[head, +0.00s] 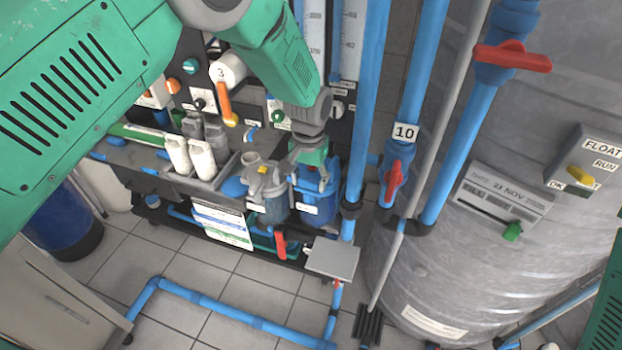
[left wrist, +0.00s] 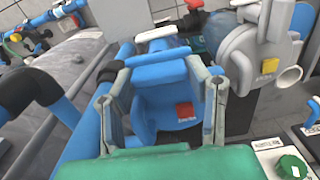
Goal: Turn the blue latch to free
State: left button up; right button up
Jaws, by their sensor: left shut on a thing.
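My left gripper (head: 309,164) reaches down from above onto the blue filter housing (head: 318,203) at the front of the rack. In the left wrist view, the two grey fingers of the left gripper (left wrist: 164,72) stand on either side of a blue block, the blue latch (left wrist: 158,75), and are shut on it. The latch sits on top of the housing, with a red label (left wrist: 185,111) below. In the head view the gripper hides most of the latch. My right gripper is out of view.
A grey housing with a yellow button (left wrist: 269,66) stands close beside the latch. Blue pipes (head: 367,110), a valve marked 10 (head: 394,180) and a large grey tank (head: 460,270) are to the right. White bottles (head: 202,160) stand left. The tiled floor (head: 215,270) has open room.

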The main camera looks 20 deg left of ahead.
aim_at(309, 181)
pick_arm(q)
jog(key=shift+s+f+n, duration=0.1)
jog(key=shift+s+n, duration=0.1)
jog(key=shift+n, duration=0.1)
dwell(0.4)
jog(key=o, duration=1.2)
jog(key=shift+c, duration=0.2)
jog(key=shift+w+r, duration=0.1)
jog(key=shift+r, duration=0.4)
notch_tip(309, 181, up, 11)
